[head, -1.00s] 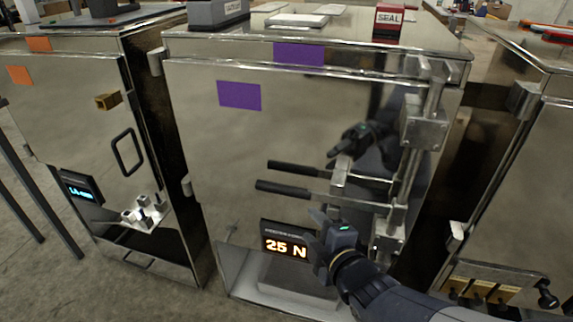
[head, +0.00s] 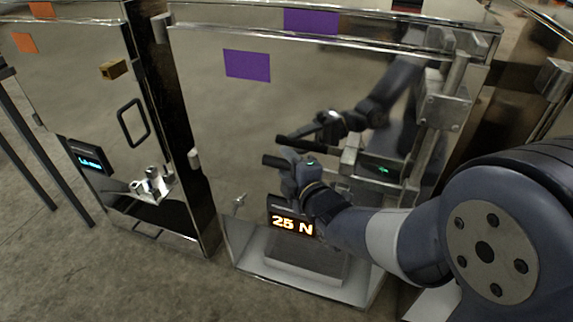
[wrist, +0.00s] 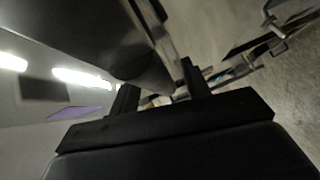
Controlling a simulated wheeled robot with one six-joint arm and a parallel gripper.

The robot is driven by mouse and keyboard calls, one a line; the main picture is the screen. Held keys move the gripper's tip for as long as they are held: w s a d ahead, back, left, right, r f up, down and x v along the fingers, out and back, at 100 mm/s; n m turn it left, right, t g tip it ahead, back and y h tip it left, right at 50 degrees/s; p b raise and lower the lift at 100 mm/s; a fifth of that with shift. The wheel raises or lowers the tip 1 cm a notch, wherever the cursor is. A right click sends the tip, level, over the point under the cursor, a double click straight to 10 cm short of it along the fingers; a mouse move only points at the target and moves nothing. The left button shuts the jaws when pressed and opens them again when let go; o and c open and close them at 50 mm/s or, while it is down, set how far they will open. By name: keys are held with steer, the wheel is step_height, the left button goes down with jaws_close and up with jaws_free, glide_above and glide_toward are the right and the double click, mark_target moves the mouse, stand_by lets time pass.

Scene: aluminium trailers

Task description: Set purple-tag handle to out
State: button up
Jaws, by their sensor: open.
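The purple tag (head: 248,65) is on a polished metal door, with a second purple tag (head: 311,20) on the top edge above it.
A display reading 25 N (head: 291,223) sits just below my gripper. A vertical latch rod with brackets (head: 446,112) stands on the door's right. A left cabinet has an orange tag (head: 25,42) and a loop handle (head: 132,123). Floor is free at the lower left.

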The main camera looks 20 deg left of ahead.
steer(key=shift+w+a, duration=0.2)
steer(key=shift+w, duration=0.05)
steer(key=shift+c, duration=0.5)
jaws_close()
